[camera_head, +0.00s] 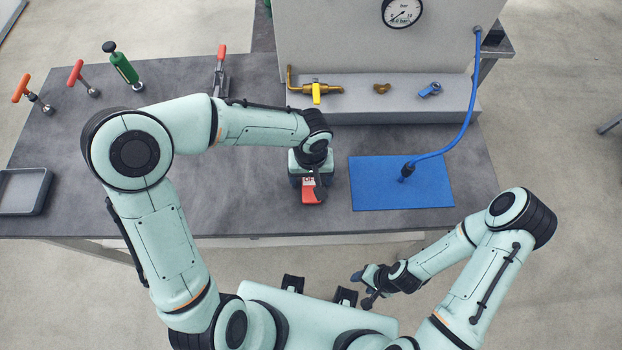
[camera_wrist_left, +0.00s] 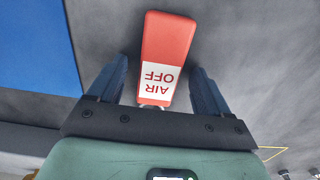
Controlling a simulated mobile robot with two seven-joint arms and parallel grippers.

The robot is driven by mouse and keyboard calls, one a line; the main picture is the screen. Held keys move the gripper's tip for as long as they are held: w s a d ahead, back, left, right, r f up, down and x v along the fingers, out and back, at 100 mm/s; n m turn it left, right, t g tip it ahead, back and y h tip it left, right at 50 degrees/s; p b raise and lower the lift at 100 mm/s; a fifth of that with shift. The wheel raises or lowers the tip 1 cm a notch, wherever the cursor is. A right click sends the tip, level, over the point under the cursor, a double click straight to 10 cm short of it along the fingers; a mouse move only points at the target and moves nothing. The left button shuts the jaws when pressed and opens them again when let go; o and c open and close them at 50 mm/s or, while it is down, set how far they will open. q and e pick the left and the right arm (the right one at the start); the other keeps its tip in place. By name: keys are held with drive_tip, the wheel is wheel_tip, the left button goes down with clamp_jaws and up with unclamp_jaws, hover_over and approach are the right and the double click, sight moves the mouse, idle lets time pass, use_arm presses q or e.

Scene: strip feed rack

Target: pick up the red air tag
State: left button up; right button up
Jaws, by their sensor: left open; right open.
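The red air tag (camera_head: 312,194) lies on the grey bench near its front edge, directly below my left gripper (camera_head: 310,181). In the left wrist view the tag (camera_wrist_left: 166,42) is a red block with a white "AIR OFF" label. Its label end sits between the two open dark fingers of the left gripper (camera_wrist_left: 160,78), with a gap on each side. Its red end reaches out past the fingertips. In the head view the hand hides part of the tag. My right gripper (camera_head: 361,290) is open and empty, in front of the bench.
A blue mat (camera_head: 428,186) with a blue hose (camera_head: 466,118) lies right of the tag. A grey panel with a gauge (camera_head: 402,11) and brass valve (camera_head: 317,90) stands behind. A green-bodied tool (camera_head: 124,68), red-handled tools and a grey tray (camera_head: 22,190) are at left.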

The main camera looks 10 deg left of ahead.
sight(311, 180)
use_arm(q)
drive_tip(key=c, duration=1.1)
drive_tip(key=shift+r, duration=0.1)
drive_tip(key=shift+c, duration=0.2)
wheel_tip(311, 180, up, 20)
drive_tip(key=p, duration=0.2)
use_arm(e)
drive_tip(key=w+r, duration=0.2)
drive_tip(key=r, duration=0.1)
drive_tip(key=shift+w, duration=0.1)
